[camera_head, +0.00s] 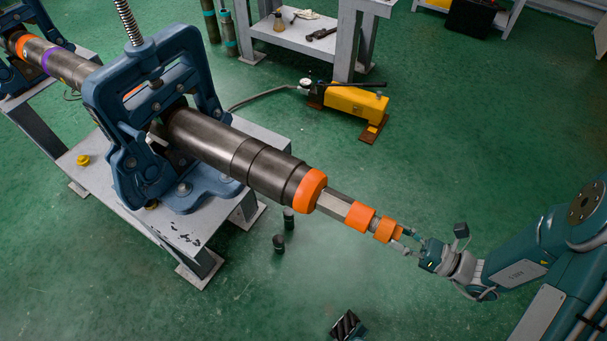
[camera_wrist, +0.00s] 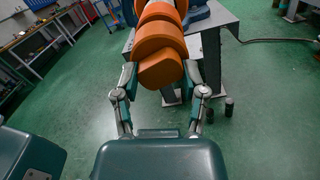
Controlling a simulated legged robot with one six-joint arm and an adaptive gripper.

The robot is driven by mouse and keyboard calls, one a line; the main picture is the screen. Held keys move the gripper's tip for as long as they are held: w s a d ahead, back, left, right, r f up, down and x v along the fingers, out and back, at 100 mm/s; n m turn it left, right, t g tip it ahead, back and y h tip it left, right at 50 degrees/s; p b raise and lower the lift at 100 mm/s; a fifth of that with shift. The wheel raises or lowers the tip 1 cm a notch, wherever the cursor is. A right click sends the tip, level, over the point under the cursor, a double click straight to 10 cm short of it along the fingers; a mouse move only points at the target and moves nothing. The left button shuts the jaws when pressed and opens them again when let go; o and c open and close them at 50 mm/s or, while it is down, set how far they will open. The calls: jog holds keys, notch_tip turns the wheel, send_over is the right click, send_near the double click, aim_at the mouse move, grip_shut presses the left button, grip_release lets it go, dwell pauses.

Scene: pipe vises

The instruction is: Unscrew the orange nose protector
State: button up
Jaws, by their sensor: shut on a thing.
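The orange nose protector (camera_head: 387,230) is at the outer end of a grey bar (camera_head: 335,203) that sticks out of the pipe (camera_head: 240,160). Behind it on the bar is another orange piece (camera_head: 359,216), and a wider orange ring (camera_head: 312,190) sits at the pipe's end. My gripper (camera_head: 397,234) reaches in from the right and is shut on the nose protector, a finger on each side. In the wrist view the nose protector (camera_wrist: 160,70) fills the space between the fingers, with the other orange parts lined up behind it. Its thread is hidden.
A blue pipe vise (camera_head: 150,120) clamps the pipe on a grey stand (camera_head: 200,225). Small dark cylinders (camera_head: 279,243) stand on the green floor below the bar. A yellow pump (camera_head: 355,103) lies behind.

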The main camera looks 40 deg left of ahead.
jog(key=n, duration=1.1)
jog(key=shift+f+n+g, duration=0.1)
jog(key=shift+n+g, duration=0.2)
jog(key=n, duration=0.8)
jog(key=shift+h, duration=0.3)
jog(key=n, duration=0.6)
jog(key=o, duration=1.1)
jog(key=shift+r, duration=0.2)
jog(key=shift+w, duration=0.1)
